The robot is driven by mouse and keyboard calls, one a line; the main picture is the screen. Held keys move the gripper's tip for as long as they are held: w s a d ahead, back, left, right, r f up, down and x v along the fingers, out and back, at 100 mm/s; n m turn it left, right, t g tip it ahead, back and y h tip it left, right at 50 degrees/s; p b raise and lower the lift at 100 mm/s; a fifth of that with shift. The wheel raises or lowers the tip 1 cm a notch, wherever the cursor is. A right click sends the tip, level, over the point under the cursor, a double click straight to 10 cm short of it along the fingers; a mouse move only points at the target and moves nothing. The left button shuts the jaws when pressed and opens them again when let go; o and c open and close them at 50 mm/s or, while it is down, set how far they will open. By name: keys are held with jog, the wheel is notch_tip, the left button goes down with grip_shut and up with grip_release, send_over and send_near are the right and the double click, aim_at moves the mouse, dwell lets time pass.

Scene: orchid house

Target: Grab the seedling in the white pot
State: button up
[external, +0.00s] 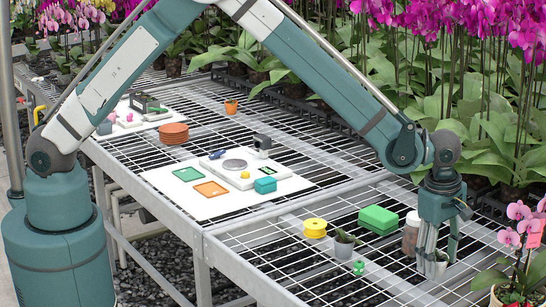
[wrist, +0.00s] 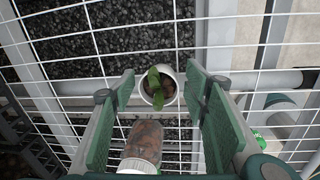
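The white pot (wrist: 146,97) stands on the wire bench and shows in the wrist view just ahead of my fingertips. Its green seedling (wrist: 155,80) has a few leaves over brown substrate. My gripper (wrist: 160,82) is open, with one green pad on each side of the pot's line and visible room on both sides. In the external view my gripper (external: 437,248) points down at the bench's right part. The white pot (external: 440,262) shows there partly, behind and between the fingers. I cannot tell how deep the fingers reach around it.
A jar with brown contents (wrist: 143,143) stands close by the left finger. A green block (external: 378,219), a yellow spool (external: 315,228), another potted plant (external: 344,246) and a small green item (external: 359,268) are to the left. A pink orchid (external: 520,240) stands at the right.

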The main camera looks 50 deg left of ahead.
aim_at(439, 261)
jog(key=c, duration=0.7)
jog(key=shift+c, duration=0.2)
jog(key=shift+r, duration=0.15)
notch_tip(439, 261, up, 10)
jog(key=p, duration=0.1)
jog(key=shift+p, duration=0.4)
